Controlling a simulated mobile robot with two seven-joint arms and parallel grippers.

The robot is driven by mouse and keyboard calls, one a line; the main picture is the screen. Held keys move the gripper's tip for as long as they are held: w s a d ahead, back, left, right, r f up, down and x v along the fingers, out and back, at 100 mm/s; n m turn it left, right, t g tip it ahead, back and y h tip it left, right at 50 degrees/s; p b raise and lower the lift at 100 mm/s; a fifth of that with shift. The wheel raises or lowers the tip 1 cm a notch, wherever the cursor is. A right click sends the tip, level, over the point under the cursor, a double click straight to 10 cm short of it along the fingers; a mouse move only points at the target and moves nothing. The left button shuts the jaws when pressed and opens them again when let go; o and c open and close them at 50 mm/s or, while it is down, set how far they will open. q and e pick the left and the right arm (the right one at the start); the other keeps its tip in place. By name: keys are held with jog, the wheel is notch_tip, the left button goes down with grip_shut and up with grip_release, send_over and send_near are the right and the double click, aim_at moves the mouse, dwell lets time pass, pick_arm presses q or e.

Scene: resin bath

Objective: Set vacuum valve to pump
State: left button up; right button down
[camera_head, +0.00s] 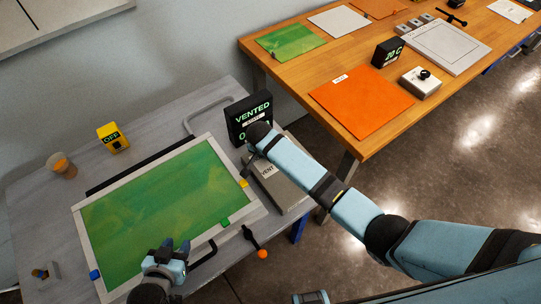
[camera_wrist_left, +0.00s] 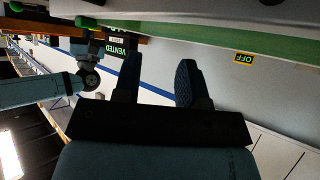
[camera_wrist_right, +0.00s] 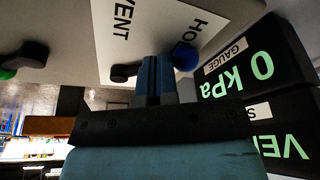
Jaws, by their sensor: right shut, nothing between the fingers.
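The valve box (camera_head: 281,187) is a grey block at the right end of the grey bench, with a white label reading VENT. In the right wrist view its plate (camera_wrist_right: 150,35) reads VENT and HOLD; no PUMP label shows. A blue knob (camera_wrist_right: 186,57) sits by HOLD and a dark lever part (camera_wrist_right: 125,72) lies left of the fingers; the fingers hide what is between. My right gripper (camera_wrist_right: 158,68) is shut and empty, close over the plate; contact is unclear. The gauge (camera_head: 248,119) reads VENTED and 0 kPa. My left gripper (camera_head: 177,246) is open and empty.
A framed green panel (camera_head: 155,215) fills the middle of the bench. A yellow box reading OFF (camera_head: 113,138) and a cup (camera_head: 61,166) stand at the left. A black lever with an orange ball (camera_head: 262,254) sits at the front edge. A wooden table (camera_head: 300,85) stands behind right.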

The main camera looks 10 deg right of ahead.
jog(key=shift+w+d+m+g+h, duration=0.25)
jog(key=shift+w+m, duration=0.35)
jog(key=shift+m, duration=0.65)
jog(key=shift+w+d+m+g+h, duration=0.25)
jog(key=shift+w+m, duration=0.35)
jog(key=shift+m, duration=0.65)
jog(key=shift+w, duration=0.1)
jog(key=shift+w+d, duration=0.2)
jog(key=shift+s+a, duration=0.1)
